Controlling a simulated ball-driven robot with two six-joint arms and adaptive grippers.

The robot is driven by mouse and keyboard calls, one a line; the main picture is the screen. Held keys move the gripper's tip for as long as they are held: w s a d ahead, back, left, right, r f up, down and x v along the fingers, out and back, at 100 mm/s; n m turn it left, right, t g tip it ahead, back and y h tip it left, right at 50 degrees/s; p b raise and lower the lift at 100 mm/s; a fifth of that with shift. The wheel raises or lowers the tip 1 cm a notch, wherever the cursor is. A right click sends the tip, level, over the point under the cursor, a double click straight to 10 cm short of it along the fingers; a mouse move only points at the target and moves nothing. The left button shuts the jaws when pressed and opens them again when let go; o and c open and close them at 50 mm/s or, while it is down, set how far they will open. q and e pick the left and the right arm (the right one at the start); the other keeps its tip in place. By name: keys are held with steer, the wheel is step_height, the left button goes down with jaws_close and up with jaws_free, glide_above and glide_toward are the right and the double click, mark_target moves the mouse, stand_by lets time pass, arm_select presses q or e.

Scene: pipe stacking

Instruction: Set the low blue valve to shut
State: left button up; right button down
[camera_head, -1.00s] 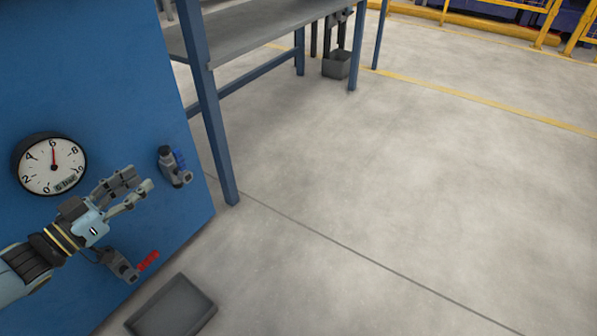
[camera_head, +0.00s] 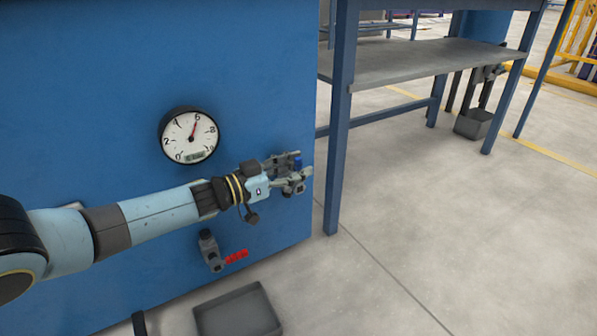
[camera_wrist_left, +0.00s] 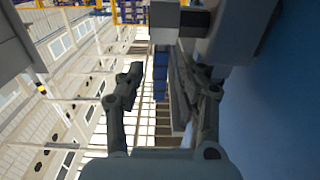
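The blue-handled valve (camera_head: 298,163) is on the front of the blue cabinet, near its right edge. My left gripper (camera_head: 300,173) is at this valve and hides most of its body. In the left wrist view, the two fingers of my left gripper (camera_wrist_left: 160,98) stand apart. A blue piece, seemingly the handle (camera_wrist_left: 160,82), shows between them, nearer the right finger. I cannot tell whether either finger touches it. The handle's exact angle is largely hidden. My right gripper is not in view.
A red-handled valve (camera_head: 236,256) sits lower on the cabinet (camera_head: 100,90). A round gauge (camera_head: 190,135) is above, its needle near 6. A grey tray (camera_head: 238,312) lies on the floor. A blue-legged table (camera_head: 430,62) stands right of the cabinet.

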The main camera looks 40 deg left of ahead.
arm_select(q)
steer(key=shift+w+d, duration=0.1)
steer(key=shift+w, duration=0.2)
steer(key=shift+c, duration=0.4)
jaws_close()
